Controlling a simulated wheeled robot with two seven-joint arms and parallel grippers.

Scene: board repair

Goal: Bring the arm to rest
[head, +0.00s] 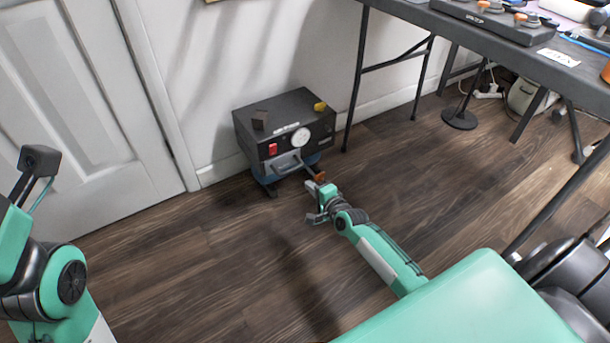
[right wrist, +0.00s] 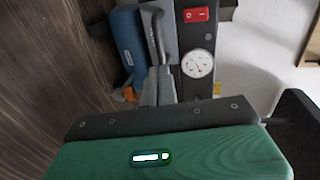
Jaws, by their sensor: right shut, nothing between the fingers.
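My right gripper (head: 313,187) is low over the floor, just in front of a dark equipment box (head: 285,112). In the right wrist view its fingers (right wrist: 158,85) are together and empty. They point toward the grey handle (right wrist: 156,38) on the box's front; I cannot tell whether they touch it. The box has a red switch (right wrist: 195,15) and a white round gauge (right wrist: 198,64). Part of my left arm shows at the left edge of the head view, but its gripper is not visible.
A black-legged table (head: 480,37) stands right, a white door (head: 85,95) left. The wooden floor (head: 200,270) in front is clear.

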